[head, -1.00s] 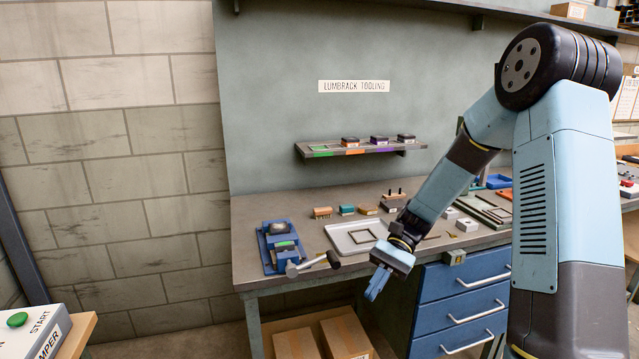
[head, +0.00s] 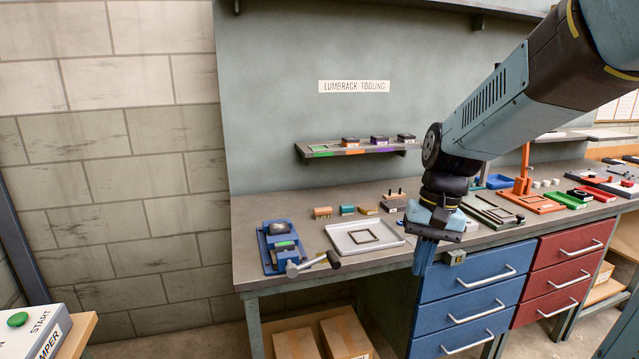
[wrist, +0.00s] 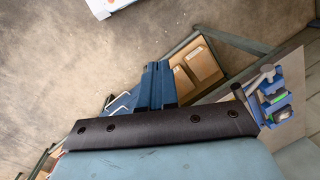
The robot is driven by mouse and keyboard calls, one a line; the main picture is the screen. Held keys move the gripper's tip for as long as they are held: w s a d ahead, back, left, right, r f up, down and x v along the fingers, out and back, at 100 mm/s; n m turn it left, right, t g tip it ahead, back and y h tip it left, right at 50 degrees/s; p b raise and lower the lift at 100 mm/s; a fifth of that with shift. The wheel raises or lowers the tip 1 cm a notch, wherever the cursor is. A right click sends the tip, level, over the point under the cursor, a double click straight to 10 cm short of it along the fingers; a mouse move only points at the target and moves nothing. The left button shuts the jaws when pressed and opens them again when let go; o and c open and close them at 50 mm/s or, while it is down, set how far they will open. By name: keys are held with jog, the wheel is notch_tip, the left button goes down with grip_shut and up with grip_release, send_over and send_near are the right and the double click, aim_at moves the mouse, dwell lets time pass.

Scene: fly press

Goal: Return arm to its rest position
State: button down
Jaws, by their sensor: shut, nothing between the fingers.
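My gripper (head: 425,257) hangs pointing down in front of the bench's front edge, by the top of the blue drawers. Its blue fingers are together and hold nothing. In the wrist view my gripper (wrist: 155,85) shows shut, with floor and bench parts beyond it. My upper arm link reaches in from the upper right of the head view, and the arm bends at the elbow above the bench front.
Blue drawers (head: 470,270) and red drawers (head: 565,262) sit below. Cardboard boxes (head: 345,337) stand underneath.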

jog(key=s+d+r+n+t+h, duration=0.1)
jog(key=s+d+r+n+t, duration=0.1)
jog(key=s+d+r+t, duration=0.3)
jog(key=shift+s+r+t+h, duration=0.4)
jog(key=shift+s+r+t, duration=0.4)
jog(key=shift+s+r, duration=0.75)
